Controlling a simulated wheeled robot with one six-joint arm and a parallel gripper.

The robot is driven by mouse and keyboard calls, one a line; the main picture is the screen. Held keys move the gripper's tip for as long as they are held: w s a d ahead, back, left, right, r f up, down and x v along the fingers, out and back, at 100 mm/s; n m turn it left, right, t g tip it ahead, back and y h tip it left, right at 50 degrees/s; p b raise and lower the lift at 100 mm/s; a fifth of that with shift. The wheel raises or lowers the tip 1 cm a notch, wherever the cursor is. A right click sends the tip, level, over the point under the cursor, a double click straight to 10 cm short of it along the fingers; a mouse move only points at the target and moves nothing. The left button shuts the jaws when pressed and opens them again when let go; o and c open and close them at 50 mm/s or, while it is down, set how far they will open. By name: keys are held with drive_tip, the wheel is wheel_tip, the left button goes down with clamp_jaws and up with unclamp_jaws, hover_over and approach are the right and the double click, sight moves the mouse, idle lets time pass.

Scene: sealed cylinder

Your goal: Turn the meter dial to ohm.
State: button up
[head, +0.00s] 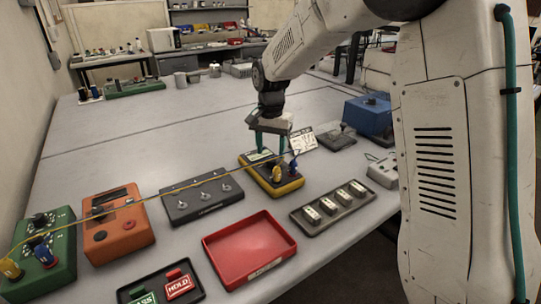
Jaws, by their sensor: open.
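The meter (285,189) is a dark handheld box with a yellow rim, lying on the grey table near the middle. Yellow and dark blue plugs stand at its near end. Its dial and markings are too small and too covered to read. My gripper (272,148) points down over the far part of the meter, its teal fingers apart. I cannot tell whether the fingers touch the meter or straddle the dial.
A yellow cable (130,206) runs from the meter to the green box (62,262). An orange device (128,240), a dark switch panel (205,203), a red tray (222,265) and a switch strip (333,208) surround the meter. A small printed card (303,137) stands behind it.

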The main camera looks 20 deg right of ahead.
sight(271, 160)
drive_tip(key=shift+r, duration=2.35)
drive_tip(key=shift+n, duration=0.3)
drive_tip(key=s, duration=0.1)
drive_tip(key=s+f+n, duration=0.1)
drive_tip(key=s+n+g, duration=0.1)
drive_tip(key=s, duration=0.1)
drive_tip(key=shift+s+d+f, duration=0.1)
drive_tip(key=shift+d+f, duration=0.05)
drive_tip(key=shift+f, duration=0.15)
drive_tip(key=s+d+r+n+t, duration=0.1)
drive_tip(key=s+d+r+n, duration=0.1)
drive_tip(key=s, duration=1.4)
drive_tip(key=s+d+r+n+t, duration=0.1)
drive_tip(key=s+r+n, duration=0.2)
drive_tip(key=s, duration=1.3)
drive_tip(key=shift+s+d+r, duration=0.35)
drive_tip(key=shift+s+r, duration=0.05)
drive_tip(key=shift+r, duration=0.25)
